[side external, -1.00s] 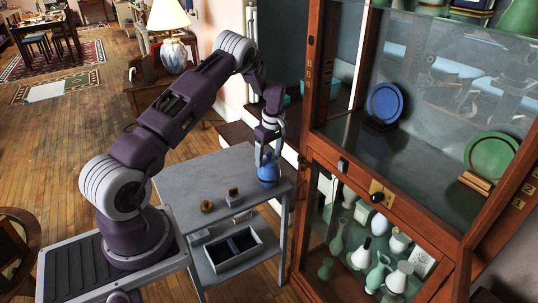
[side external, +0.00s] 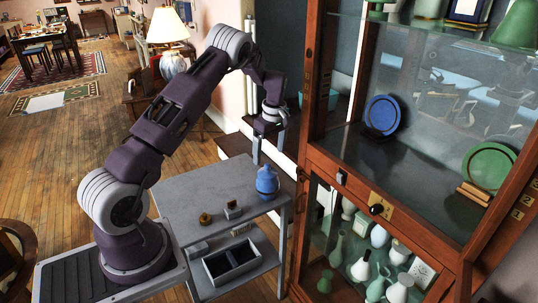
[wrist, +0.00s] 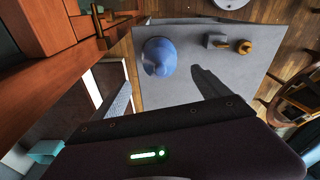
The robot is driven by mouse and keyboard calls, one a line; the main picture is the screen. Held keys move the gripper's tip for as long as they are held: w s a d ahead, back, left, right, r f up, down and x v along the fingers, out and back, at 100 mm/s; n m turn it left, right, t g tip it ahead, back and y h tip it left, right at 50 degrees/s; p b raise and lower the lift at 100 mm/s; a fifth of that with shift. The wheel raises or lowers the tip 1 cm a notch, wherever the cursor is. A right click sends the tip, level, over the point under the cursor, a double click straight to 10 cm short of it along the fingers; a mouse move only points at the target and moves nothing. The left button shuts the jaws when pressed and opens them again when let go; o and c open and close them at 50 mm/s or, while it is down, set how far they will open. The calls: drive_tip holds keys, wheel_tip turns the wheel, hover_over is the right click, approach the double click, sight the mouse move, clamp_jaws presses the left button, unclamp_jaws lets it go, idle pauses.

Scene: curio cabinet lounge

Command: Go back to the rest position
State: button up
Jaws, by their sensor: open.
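My gripper (side external: 268,148) hangs above the right back part of the small grey table (side external: 185,188). Its fingers are apart with nothing between them, and they also show in the wrist view (wrist: 162,95). A blue lidded vase (side external: 267,184) stands upright on the table near its right edge, below my gripper and clear of it. The vase also shows in the wrist view (wrist: 158,57), beyond the fingertips.
A small brass item (side external: 205,219) and a small grey item (side external: 233,210) lie on the tabletop. A divided open box (side external: 232,262) is on the shelf below. A wooden glass cabinet (side external: 310,110) stands close on the right. A lamp (side external: 168,25) is behind.

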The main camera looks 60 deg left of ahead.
drive_tip(key=s+d+r+m+t+h, duration=0.1)
drive_tip(key=s+d+r+m+t, duration=0.2)
drive_tip(key=d+r, duration=0.6)
drive_tip(key=s+d+r+m, duration=0.2)
drive_tip(key=d+r+m, duration=0.3)
drive_tip(key=r, duration=0.5)
drive_tip(key=s+d+r+m+t, duration=0.1)
drive_tip(key=s+d+r+m, duration=0.25)
drive_tip(key=s+d, duration=0.4)
drive_tip(key=s+d+r+m+t, duration=0.1)
drive_tip(key=s+d+r+m, duration=0.25)
drive_tip(key=s+d, duration=0.4)
drive_tip(key=s+f+m+t, duration=0.1)
drive_tip(key=s+f+m, duration=0.1)
drive_tip(key=s+m, duration=0.3)
drive_tip(key=s+d, duration=0.1)
drive_tip(key=s, duration=0.3)
drive_tip(key=shift+s+f, duration=0.25)
drive_tip(key=shift+f, duration=0.05)
